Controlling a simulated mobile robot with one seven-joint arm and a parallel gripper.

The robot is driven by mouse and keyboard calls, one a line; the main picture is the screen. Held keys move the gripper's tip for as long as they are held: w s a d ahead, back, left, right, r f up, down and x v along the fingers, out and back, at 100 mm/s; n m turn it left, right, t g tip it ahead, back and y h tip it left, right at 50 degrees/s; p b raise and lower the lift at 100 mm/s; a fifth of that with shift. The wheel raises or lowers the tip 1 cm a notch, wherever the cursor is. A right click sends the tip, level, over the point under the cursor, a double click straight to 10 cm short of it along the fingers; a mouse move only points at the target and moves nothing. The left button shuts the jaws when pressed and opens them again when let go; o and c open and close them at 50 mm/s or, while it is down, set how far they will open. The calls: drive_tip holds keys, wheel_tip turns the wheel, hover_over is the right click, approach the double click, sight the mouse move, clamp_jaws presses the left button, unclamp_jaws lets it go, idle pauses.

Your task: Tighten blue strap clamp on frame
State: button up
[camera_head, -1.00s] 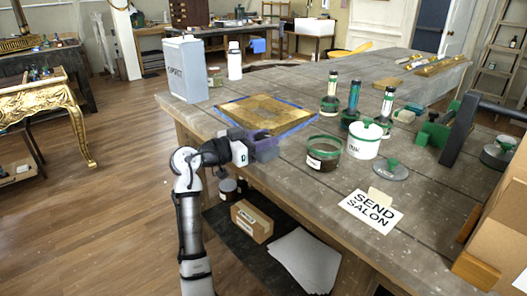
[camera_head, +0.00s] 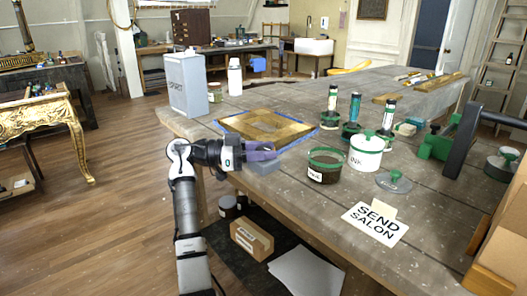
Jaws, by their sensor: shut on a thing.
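The gilt frame (camera_head: 238,124) lies flat on the workbench, with a blue strap (camera_head: 299,137) along its outer edge. My gripper (camera_head: 268,151) is at the frame's near corner, its purplish fingers shut on the strap clamp there. The fingers hide most of the clamp, so its details cannot be told. A small grey-blue block (camera_head: 265,167) shows just below the fingers at the bench edge; whether it is part of the clamp is unclear.
Dark jar (camera_head: 325,171), white ink pot (camera_head: 366,157) and flat lidded disc (camera_head: 394,182) stand right of the frame. A spirit can (camera_head: 187,88) and white bottle (camera_head: 235,77) stand behind left. A sign card (camera_head: 375,222) lies in front right. Boxes fill the right edge.

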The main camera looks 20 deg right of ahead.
drive_tip(key=shift+f, duration=0.1)
drive_tip(key=o, duration=1)
drive_tip(key=b+v, duration=0.1)
drive_tip(key=v, duration=1.2)
drive_tip(key=shift+a, duration=0.3)
drive_tip(key=shift+w, duration=0.1)
